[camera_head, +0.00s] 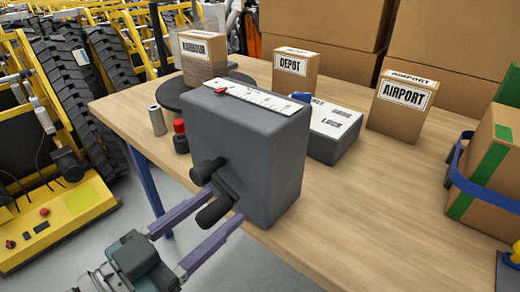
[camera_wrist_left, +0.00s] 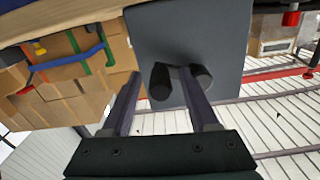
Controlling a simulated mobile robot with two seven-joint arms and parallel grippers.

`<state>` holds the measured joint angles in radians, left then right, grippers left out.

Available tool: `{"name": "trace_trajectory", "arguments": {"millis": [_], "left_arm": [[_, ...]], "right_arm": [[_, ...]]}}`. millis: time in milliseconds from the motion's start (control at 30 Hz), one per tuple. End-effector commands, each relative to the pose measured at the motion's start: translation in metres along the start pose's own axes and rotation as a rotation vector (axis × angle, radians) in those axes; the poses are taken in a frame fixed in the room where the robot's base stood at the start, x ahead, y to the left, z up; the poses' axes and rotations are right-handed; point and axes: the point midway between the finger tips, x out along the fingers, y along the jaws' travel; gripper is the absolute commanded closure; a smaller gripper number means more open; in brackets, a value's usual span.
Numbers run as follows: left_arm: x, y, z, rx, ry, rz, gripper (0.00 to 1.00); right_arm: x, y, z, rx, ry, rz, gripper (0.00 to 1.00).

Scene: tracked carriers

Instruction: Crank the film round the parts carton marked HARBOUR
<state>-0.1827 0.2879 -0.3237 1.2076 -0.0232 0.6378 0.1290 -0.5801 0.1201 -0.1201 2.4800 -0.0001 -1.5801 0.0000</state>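The parts carton marked HARBOUR (camera_head: 203,47) stands upright on a dark round turntable (camera_head: 172,97) at the table's far left. Clear film seems to cover its lower part. A grey crank box (camera_head: 255,150) stands in front and hides part of the turntable. A scale with a red pointer (camera_head: 221,90) is on its top. The dark crank (camera_head: 214,211) is on its near face and also shows in the left wrist view (camera_wrist_left: 160,82). My left gripper (camera_head: 222,206) is open, its purple fingers either side of the crank handle, with a gap showing. My right gripper is out of view.
Cartons marked DEPOT (camera_head: 292,67) and AIRPORT (camera_head: 402,104) stand behind. A grey box marked LOCK (camera_head: 333,132) sits beside the crank box. A grey cylinder (camera_head: 157,120) and a red-topped item (camera_head: 180,137) stand left. A strapped carton (camera_head: 485,170) is at right.

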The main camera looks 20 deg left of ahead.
Motion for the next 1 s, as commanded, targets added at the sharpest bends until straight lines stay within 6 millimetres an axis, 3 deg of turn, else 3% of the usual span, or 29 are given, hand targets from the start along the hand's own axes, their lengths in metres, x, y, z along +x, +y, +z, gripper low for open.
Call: {"name": "trace_trajectory", "arguments": {"millis": [333, 700, 1000], "left_arm": [[-0.009, 0.0, 0.001, 0.0, -0.003, -0.001, 0.39], [-0.079, 0.0, 0.001, 0.0, -0.004, 0.001, 0.39], [-0.1, 0.0, 0.0, 0.0, -0.001, 0.0, 0.39]], "right_arm": [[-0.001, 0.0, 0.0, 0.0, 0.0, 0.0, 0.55], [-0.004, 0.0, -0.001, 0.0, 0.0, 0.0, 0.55], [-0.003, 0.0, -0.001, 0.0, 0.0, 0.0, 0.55]]}}
